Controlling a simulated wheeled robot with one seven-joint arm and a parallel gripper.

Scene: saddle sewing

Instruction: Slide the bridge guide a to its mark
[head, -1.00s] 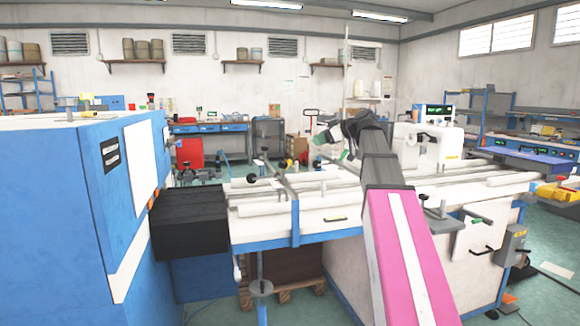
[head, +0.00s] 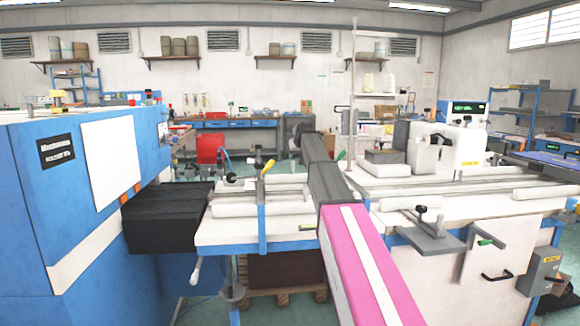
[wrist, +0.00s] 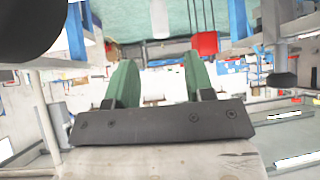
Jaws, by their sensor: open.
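My gripper (wrist: 160,75) shows in the wrist view with two green fingers apart and nothing between them. In the head view my own arm hides most of it. A bracket with a yellow handle (head: 267,167) and a black knob stands across the left part of the white machine table (head: 225,232), left of my arm. It looks like a bridge guide, but I cannot tell if it is guide a. No mark for it can be made out. My gripper does not visibly touch it.
A blue cabinet machine (head: 60,200) with a black block (head: 165,220) stands at the left. White rollers (head: 262,207) and rails lie along the table. A white sewing unit (head: 462,145) and a grey bracket (head: 425,235) are right of my arm. A red bin (head: 210,148) stands behind.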

